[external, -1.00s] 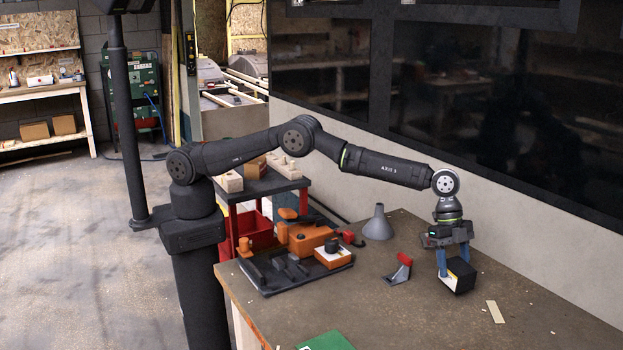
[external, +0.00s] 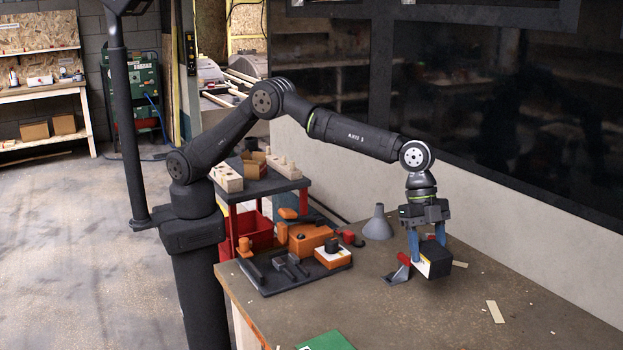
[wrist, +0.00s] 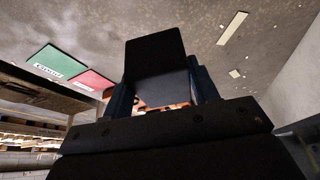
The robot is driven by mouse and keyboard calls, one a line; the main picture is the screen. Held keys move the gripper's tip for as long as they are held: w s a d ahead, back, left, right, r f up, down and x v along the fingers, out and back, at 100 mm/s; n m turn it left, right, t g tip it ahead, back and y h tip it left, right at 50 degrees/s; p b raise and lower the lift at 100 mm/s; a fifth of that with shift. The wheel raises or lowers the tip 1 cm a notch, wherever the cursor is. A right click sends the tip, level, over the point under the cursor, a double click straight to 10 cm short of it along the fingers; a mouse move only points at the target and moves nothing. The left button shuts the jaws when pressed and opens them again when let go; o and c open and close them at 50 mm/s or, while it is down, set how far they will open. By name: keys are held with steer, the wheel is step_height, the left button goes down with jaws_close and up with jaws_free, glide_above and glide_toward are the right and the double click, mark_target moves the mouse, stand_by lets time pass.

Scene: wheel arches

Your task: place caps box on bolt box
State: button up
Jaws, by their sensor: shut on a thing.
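My gripper (external: 427,250) is shut on a black box with a white and yellow side face (external: 436,263), which looks like the caps box. The box is held above the right part of the workbench, slightly tilted. In the wrist view the black box (wrist: 155,65) sits between my blue fingers. On the dark tray at the left stands an orange box with a white face (external: 333,257) and a black knob on top. I cannot tell for sure which item is the bolt box.
The dark tray (external: 275,284) also carries orange and black parts. A grey funnel (external: 377,224) stands behind. A red and grey bracket (external: 399,270) is close to the held box, left of it. A green sheet (external: 326,341) lies at the front edge. The right side of the bench is mostly clear.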

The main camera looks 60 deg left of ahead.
steer(key=w+a+r+n+t, duration=0.2)
steer(key=w+a+n, duration=0.4)
steer(key=w+a, duration=1.8)
steer(key=w+a+r+n+t+y, duration=0.1)
steer(key=w+a+n, duration=0.2)
steer(key=a, duration=1.3)
steer(key=w+a+n+t+y, duration=0.1)
steer(key=w+a+n, duration=0.25)
steer(key=a, duration=1.25)
steer(key=n+y, duration=0.4)
steer(key=n, duration=0.8)
glide_above(256, 161)
steer(key=s, duration=0.2)
steer(key=shift+t, duration=0.4)
steer(key=f, duration=0.8)
steer(key=shift+w+d, duration=0.1)
steer(key=shift+d, duration=0.3)
steer(key=shift+a+f, duration=0.25)
steer(key=shift+a, duration=0.05)
steer(key=shift+f, duration=1.85)
